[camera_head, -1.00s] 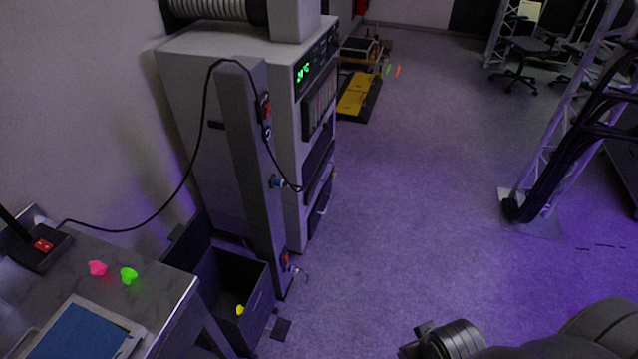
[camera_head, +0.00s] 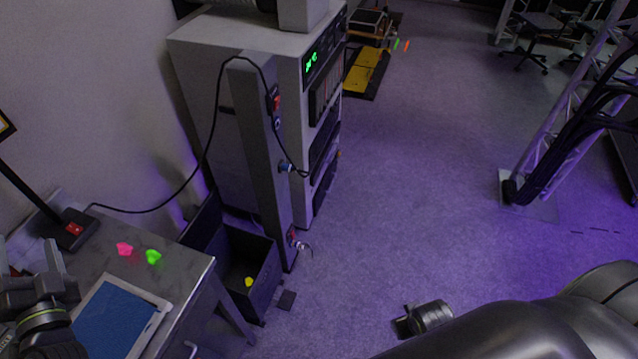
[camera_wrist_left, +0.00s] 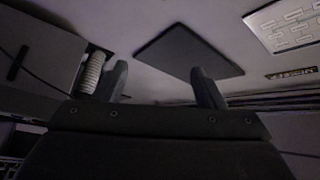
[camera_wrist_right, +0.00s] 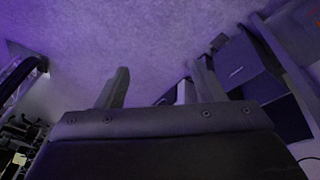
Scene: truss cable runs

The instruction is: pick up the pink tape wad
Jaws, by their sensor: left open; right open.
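The pink tape wad (camera_head: 124,249) lies on the grey table (camera_head: 185,278) at the left of the head view, just left of a green wad (camera_head: 153,257). My left gripper (camera_head: 32,262) is at the left edge of the head view, left of the pink wad and apart from it. It is open and empty; its fingers (camera_wrist_left: 162,85) point up toward the ceiling side in the left wrist view. My right gripper (camera_wrist_right: 156,88) is open and empty over the floor in the right wrist view. Neither wrist view shows the pink wad.
A blue pad in a pale frame (camera_head: 115,315) lies on the table. A black lamp base with a red switch (camera_head: 73,230) stands behind the wads, its cable running to a grey post (camera_head: 262,160). An open dark bin (camera_head: 262,290) holds a yellow wad (camera_head: 249,282).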

